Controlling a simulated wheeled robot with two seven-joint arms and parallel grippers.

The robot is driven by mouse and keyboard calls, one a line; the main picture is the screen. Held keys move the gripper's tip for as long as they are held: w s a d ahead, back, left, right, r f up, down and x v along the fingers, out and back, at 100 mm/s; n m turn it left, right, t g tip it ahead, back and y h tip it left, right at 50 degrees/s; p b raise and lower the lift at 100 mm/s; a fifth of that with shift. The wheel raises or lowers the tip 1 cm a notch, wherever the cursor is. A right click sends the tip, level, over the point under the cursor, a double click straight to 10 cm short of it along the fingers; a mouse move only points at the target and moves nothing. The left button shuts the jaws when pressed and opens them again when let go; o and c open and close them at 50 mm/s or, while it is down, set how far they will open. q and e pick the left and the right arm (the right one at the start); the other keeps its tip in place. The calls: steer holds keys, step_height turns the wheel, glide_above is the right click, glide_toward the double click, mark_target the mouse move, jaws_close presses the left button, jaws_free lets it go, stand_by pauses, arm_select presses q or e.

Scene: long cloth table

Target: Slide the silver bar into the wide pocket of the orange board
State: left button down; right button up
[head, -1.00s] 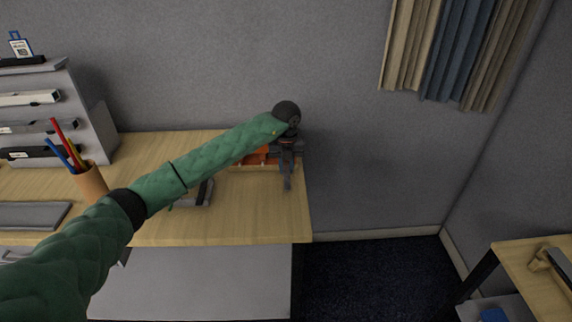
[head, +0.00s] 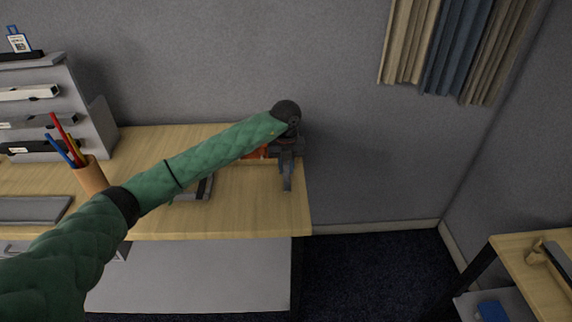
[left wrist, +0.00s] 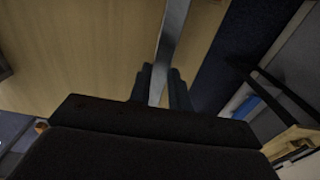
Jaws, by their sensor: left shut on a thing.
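The silver bar (left wrist: 173,40) shows in the left wrist view as a long pale strip running up from between my fingers. My left gripper (left wrist: 161,82) is shut on it; in the head view the gripper (head: 287,184) is over the right end of the wooden table, fingers pointing down. The orange board (head: 257,153) lies just left of and behind the gripper in the head view, mostly covered by my green forearm. Its pockets cannot be made out. The bar is not clearly distinguishable in the head view. My right gripper is not in view.
The wooden table (head: 230,221) ends just right of the gripper. A dark-and-grey object (head: 205,188) lies under my forearm. A pen cup (head: 91,176), grey tray (head: 30,210) and grey rack (head: 70,95) stand left. The front right of the table is clear.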

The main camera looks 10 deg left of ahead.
mark_target(287, 178)
arm_select(q)
steer(key=shift+s+d, duration=0.2)
steer(key=shift+s, duration=0.6)
steer(key=shift+s+d, duration=0.2)
steer(key=shift+s, duration=0.55)
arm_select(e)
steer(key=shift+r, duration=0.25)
arm_select(q)
steer(key=shift+b, duration=0.55)
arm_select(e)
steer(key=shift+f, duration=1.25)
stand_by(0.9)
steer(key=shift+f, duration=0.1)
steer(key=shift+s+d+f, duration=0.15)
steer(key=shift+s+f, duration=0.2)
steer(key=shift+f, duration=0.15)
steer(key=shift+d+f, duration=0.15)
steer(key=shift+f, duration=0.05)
